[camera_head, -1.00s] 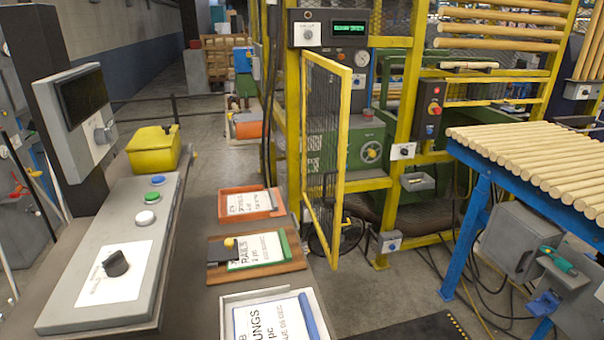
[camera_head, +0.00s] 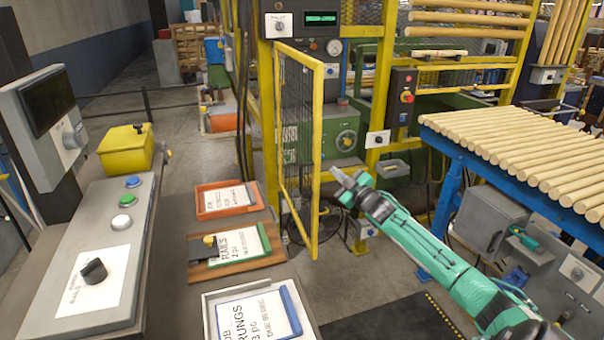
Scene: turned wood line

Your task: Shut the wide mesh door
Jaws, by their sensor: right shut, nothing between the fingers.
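The wide mesh door (camera_head: 298,160) has a yellow frame with dark mesh. It stands open, hinged at the yellow post on its left and swung out toward me. My right gripper (camera_head: 338,177) comes in from the right on a green and grey arm. It is shut and empty, with its fingertips just right of the door's free edge in the picture. I cannot tell whether it touches the frame. Behind the door is a green machine (camera_head: 343,140) with a handwheel. My left gripper is not in view.
A blue table of turned rods (camera_head: 520,150) stands at the right. A control console (camera_head: 95,270) with buttons stands at the left. Job trays (camera_head: 235,265) lie on a bench in front of the door. A red stop button box (camera_head: 404,98) is on a yellow post.

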